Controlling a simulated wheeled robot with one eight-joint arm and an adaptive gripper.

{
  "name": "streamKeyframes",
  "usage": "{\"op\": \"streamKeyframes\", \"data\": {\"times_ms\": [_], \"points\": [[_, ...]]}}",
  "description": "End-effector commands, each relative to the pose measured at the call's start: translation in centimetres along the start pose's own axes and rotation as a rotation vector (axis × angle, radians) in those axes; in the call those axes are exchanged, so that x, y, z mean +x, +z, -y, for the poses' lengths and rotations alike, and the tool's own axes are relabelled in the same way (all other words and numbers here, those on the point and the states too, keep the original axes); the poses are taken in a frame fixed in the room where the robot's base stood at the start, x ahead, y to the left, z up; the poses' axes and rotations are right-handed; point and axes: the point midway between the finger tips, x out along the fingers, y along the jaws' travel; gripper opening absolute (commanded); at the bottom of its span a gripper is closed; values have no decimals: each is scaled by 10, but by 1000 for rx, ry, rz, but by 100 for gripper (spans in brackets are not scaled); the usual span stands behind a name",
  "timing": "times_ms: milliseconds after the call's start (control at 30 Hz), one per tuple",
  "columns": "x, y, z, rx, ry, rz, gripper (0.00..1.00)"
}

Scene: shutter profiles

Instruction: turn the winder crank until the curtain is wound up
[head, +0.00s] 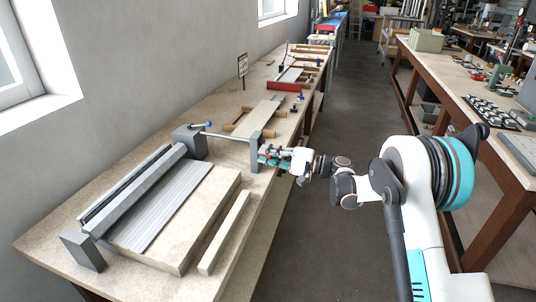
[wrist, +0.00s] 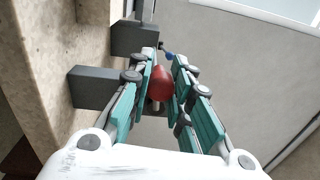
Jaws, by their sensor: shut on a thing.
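The curtain (head: 165,205) is a grey ribbed sheet. It lies spread from under the long grey housing (head: 140,187) across a pale board on the left bench. A grey winder box (head: 189,142) stands at the housing's far end, and a thin rod runs right from it to a grey upright post (head: 256,152). My gripper (head: 267,156) is beside this post at the bench edge. In the wrist view, my gripper (wrist: 167,72) has its teal fingers closed around the red crank knob (wrist: 160,84). The crank arm is mostly hidden.
A small lever with a blue knob (head: 208,124) sits on the winder box. A pale strip (head: 224,232) lies along the bench's front edge. The aisle floor (head: 345,110) is clear.

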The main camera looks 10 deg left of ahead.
Motion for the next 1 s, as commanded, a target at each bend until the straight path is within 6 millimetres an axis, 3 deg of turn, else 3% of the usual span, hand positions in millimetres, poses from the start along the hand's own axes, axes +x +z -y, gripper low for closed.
{"op": "streamKeyframes", "data": {"times_ms": [700, 733, 833, 1000], "points": [[-1, -2, -4, -80, 0, 1, 0], [-1, -2, -4, -80, 0, 1, 21], [-1, -2, -4, -80, 0, 1, 41], [-1, -2, -4, -80, 0, 2, 41]]}}
